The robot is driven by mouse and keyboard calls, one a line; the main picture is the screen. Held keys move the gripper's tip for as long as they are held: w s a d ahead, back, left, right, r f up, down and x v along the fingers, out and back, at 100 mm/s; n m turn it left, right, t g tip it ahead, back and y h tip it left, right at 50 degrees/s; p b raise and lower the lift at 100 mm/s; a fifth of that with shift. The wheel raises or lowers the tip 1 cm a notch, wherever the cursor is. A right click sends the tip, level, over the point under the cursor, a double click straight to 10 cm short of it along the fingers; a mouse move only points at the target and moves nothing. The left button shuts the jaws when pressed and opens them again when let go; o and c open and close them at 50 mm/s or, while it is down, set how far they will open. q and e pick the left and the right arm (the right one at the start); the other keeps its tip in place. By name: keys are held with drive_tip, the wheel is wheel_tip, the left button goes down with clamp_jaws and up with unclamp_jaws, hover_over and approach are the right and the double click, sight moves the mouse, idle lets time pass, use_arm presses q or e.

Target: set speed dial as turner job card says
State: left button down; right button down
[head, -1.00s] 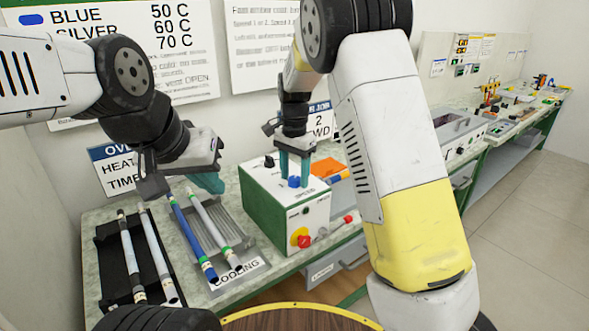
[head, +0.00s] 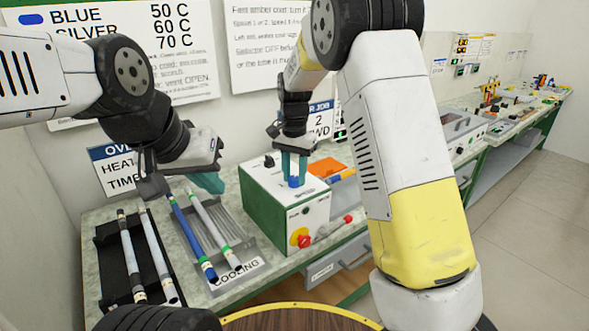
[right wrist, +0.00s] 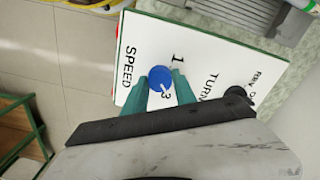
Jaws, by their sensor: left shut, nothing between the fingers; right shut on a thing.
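The blue speed dial (head: 294,181) sits on top of the white and green turner box (head: 262,206). My right gripper (head: 294,172) points down with its teal fingers shut on the dial's sides. In the right wrist view the dial (right wrist: 160,79) is between the fingertips, with the numbers 1 and 3 and the word SPEED printed around it. The dial's exact pointing is hard to tell. The job card (head: 321,118) on the wall shows "JOB", "2" and "WD"; my right arm hides its left part. My left gripper (head: 207,182) is shut and empty above the rods.
A black knob (head: 269,161) and a red knob on yellow (head: 300,238) are on the turner box. Rods lie in the cooling rack (head: 245,268) and a black tray (head: 103,250) at the left. An orange block (head: 327,167) is behind the box.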

drive_tip(key=n, duration=0.4)
drive_tip(key=shift+n, duration=2.5)
drive_tip(key=c, duration=1)
unclamp_jaws()
